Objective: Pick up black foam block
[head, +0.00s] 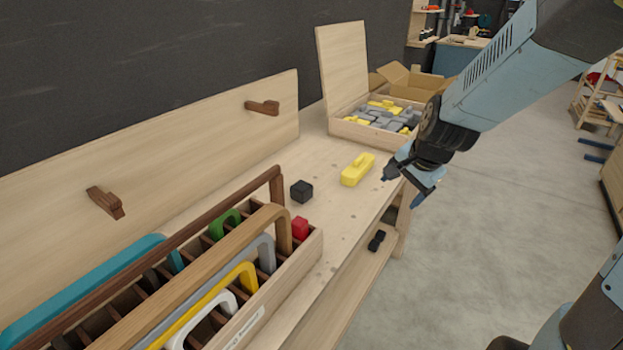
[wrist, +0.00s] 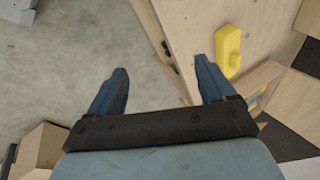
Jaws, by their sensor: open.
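The black foam block (head: 301,191) is a small dark cube on the wooden bench top, just beyond the compartmented wooden rack. It is not visible in the wrist view. My gripper (head: 402,190) is open and empty near the bench's right edge, to the right of the block and beside a yellow block (head: 357,169). In the wrist view my gripper's two fingers (wrist: 158,78) are spread apart with nothing between them. The yellow block also shows there (wrist: 228,48), right of the right finger.
An open wooden box (head: 346,129) of yellow and grey pieces stands at the back. Small black items (head: 376,240) lie on the lower shelf. Bench top around the black block is mostly clear.

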